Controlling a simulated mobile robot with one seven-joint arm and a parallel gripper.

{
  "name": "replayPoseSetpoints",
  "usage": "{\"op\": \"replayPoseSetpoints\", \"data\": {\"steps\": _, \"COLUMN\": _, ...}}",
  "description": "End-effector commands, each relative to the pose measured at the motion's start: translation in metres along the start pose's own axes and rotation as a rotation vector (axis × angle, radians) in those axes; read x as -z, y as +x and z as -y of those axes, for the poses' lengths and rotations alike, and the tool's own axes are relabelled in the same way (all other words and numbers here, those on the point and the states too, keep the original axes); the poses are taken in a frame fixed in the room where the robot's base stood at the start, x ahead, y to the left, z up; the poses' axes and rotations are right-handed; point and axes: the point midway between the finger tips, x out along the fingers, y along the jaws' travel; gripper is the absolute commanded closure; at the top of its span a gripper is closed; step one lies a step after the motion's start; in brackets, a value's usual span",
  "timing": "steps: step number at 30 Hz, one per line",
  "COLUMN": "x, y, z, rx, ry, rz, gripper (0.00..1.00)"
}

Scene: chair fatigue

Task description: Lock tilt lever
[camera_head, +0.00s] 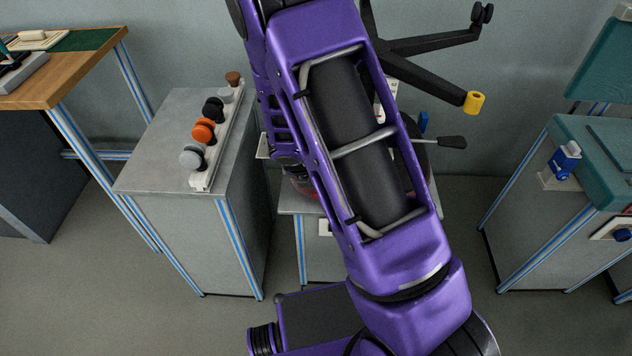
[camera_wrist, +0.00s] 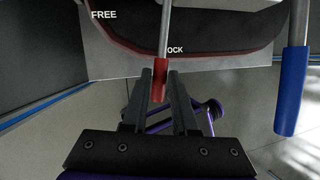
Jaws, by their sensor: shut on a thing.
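The tilt lever is a grey rod with a red grip (camera_wrist: 159,80), seen in the wrist view. My gripper (camera_wrist: 159,88) is shut on the red grip, with one dark finger on each side. Behind it is a dark plate with a red edge (camera_wrist: 120,46), marked "FREE" at the left and "OCK" to the right of the rod. The rod crosses the plate just left of "OCK" and seems to cover the first letter. In the head view my purple arm hides the gripper and the red grip.
A second lever with a blue grip (camera_wrist: 291,92) hangs to the right, apart from my gripper. In the head view, an upturned chair base (camera_head: 430,45) with a yellow cap (camera_head: 474,102) stands behind my arm. A grey cabinet (camera_head: 165,130) with knobs is left; a teal-topped bench (camera_head: 590,140) is right.

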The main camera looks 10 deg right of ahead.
Motion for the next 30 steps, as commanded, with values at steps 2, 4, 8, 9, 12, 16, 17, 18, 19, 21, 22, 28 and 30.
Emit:
{"op": "replayPoseSetpoints", "data": {"steps": 2, "x": 0.0, "y": 0.0, "z": 0.002, "rx": 0.005, "ry": 0.0, "rz": 0.0, "gripper": 0.72}}
{"op": "replayPoseSetpoints", "data": {"steps": 4, "x": 0.0, "y": 0.0, "z": 0.002, "rx": 0.005, "ry": 0.001, "rz": 0.0, "gripper": 0.59}}
{"op": "replayPoseSetpoints", "data": {"steps": 8, "x": 0.0, "y": 0.0, "z": 0.002, "rx": 0.004, "ry": 0.001, "rz": 0.0, "gripper": 0.43}}
{"op": "replayPoseSetpoints", "data": {"steps": 9, "x": 0.0, "y": 0.0, "z": 0.002, "rx": 0.004, "ry": 0.001, "rz": 0.0, "gripper": 0.43}}
{"op": "replayPoseSetpoints", "data": {"steps": 12, "x": 0.0, "y": 0.0, "z": 0.001, "rx": 0.004, "ry": 0.001, "rz": 0.0, "gripper": 0.43}}
{"op": "replayPoseSetpoints", "data": {"steps": 16, "x": -0.001, "y": -0.002, "z": 0.001, "rx": 0.003, "ry": 0.001, "rz": 0.0, "gripper": 0.43}}
{"op": "replayPoseSetpoints", "data": {"steps": 17, "x": -0.001, "y": -0.004, "z": 0.001, "rx": 0.002, "ry": 0.001, "rz": 0.0, "gripper": 0.43}}
{"op": "replayPoseSetpoints", "data": {"steps": 18, "x": -0.001, "y": -0.008, "z": 0.001, "rx": 0.002, "ry": 0.002, "rz": 0.001, "gripper": 0.43}}
{"op": "replayPoseSetpoints", "data": {"steps": 19, "x": -0.002, "y": -0.012, "z": 0.001, "rx": 0.001, "ry": 0.002, "rz": 0.001, "gripper": 0.43}}
{"op": "replayPoseSetpoints", "data": {"steps": 21, "x": -0.002, "y": -0.023, "z": 0.002, "rx": 0.001, "ry": 0.003, "rz": 0.001, "gripper": 0.43}}
{"op": "replayPoseSetpoints", "data": {"steps": 22, "x": -0.002, "y": -0.029, "z": 0.002, "rx": 0.001, "ry": 0.003, "rz": 0.001, "gripper": 0.43}}
{"op": "replayPoseSetpoints", "data": {"steps": 28, "x": -0.002, "y": -0.061, "z": 0.002, "rx": 0.002, "ry": 0.004, "rz": 0.001, "gripper": 0.43}}
{"op": "replayPoseSetpoints", "data": {"steps": 30, "x": -0.002, "y": -0.068, "z": 0.002, "rx": 0.002, "ry": 0.002, "rz": 0.001, "gripper": 0.43}}
